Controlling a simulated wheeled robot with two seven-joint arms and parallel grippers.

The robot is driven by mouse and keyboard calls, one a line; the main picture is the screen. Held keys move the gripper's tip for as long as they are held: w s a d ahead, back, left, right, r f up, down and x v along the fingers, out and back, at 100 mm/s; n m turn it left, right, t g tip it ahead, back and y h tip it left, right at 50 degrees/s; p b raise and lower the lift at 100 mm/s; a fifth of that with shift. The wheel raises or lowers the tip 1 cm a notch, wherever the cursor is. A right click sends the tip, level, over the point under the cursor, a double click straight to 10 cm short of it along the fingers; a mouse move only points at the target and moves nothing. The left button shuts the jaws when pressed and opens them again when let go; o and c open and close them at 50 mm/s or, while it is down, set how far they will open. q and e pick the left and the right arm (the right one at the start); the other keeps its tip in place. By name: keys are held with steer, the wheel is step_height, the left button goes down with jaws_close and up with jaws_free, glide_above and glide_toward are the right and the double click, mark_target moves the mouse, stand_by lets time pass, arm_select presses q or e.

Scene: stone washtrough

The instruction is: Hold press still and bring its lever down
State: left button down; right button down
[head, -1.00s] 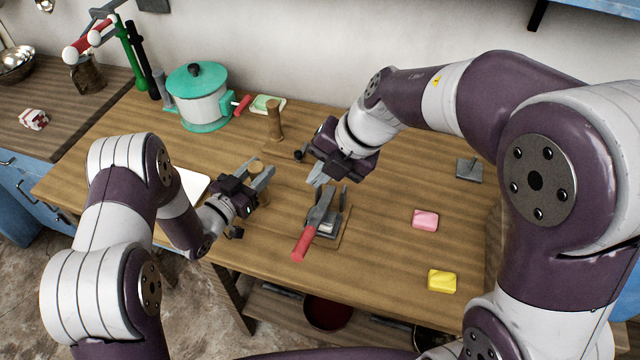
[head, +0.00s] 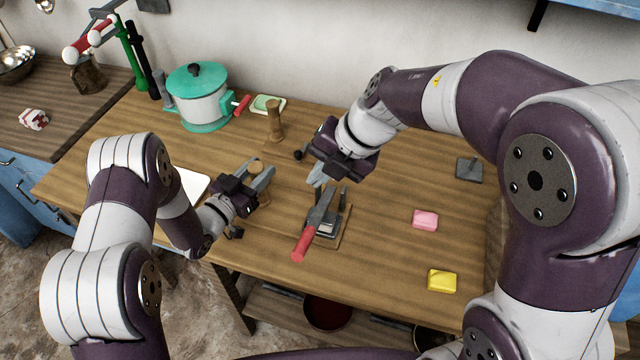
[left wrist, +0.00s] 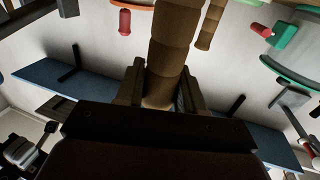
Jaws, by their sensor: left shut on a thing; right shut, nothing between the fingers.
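The press (head: 328,228) stands on a small wooden board near the table's front edge. Its grey lever (head: 318,212) has a red handle (head: 304,245) that points toward me; I cannot tell how far it is raised. My left gripper (head: 263,174) is to the left of the press, apart from it, and shut on a turned wooden post (head: 257,167). The post also shows between the fingers in the left wrist view (left wrist: 170,60). My right gripper (head: 317,180) is shut and empty, just behind and above the lever's far end; I cannot tell whether they touch.
A second wooden post (head: 274,122) stands behind. A green-lidded pot (head: 200,100) and a green dish (head: 268,104) are at the back left. A pink block (head: 425,220), a yellow block (head: 441,281) and a grey plate with a peg (head: 469,170) lie to the right, with clear table between.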

mark_target(312, 238)
steer(key=shift+s+a+f, duration=0.3)
steer(key=shift+s+f, duration=0.5)
steer(key=shift+f, duration=1.35)
steer(key=shift+s+a+f, duration=0.35)
steer(key=shift+s+f, duration=0.4)
steer(key=shift+f, duration=1.45)
steer(key=shift+s+a+f, duration=0.3)
steer(key=shift+s+f, duration=0.5)
steer(key=shift+f, duration=1.35)
step_height(312, 238, up, 9)
steer(key=shift+w+r, duration=0.1)
arm_select(q)
steer(key=c, duration=0.6)
jaws_free()
steer(key=shift+s+a, duration=0.1)
